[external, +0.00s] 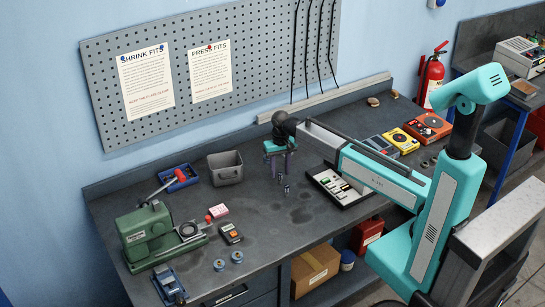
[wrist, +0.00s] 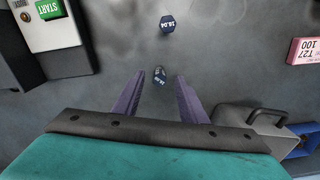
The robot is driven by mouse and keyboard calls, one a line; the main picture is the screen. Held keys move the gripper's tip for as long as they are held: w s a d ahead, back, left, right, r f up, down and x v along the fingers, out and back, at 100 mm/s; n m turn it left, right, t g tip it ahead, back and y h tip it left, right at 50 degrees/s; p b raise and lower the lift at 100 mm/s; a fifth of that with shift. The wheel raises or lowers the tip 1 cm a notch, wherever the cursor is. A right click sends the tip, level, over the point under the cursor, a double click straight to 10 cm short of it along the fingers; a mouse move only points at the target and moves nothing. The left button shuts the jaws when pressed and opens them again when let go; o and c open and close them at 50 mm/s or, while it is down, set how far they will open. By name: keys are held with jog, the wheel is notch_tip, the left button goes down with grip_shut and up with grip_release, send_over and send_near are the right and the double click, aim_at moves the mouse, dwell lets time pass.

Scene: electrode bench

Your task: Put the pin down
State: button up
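My gripper (external: 279,163) is above the dark bench, with its purple fingers pointing down. In the wrist view my gripper (wrist: 160,78) has its fingers apart, with a gap on both sides of a small pin (wrist: 160,75). This pin has a dark blue labelled top and appears below the fingertips in the external view (external: 280,177); whether it stands fully upright is unclear. A second pin (wrist: 168,24), with a dark blue top reading about 18.04, is on the bench a little farther off; it also shows in the external view (external: 287,189). Nothing is held.
A grey bin (external: 225,170) and a blue tray (external: 182,180) stand at the left rear. A green machine (external: 148,235) and a pink block (external: 218,211) are farther left. The bench around the pins is clear.

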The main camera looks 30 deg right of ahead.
aim_at(280, 174)
jog(key=shift+f+b, duration=0.85)
jog(key=shift+f, duration=0.95)
grip_shut()
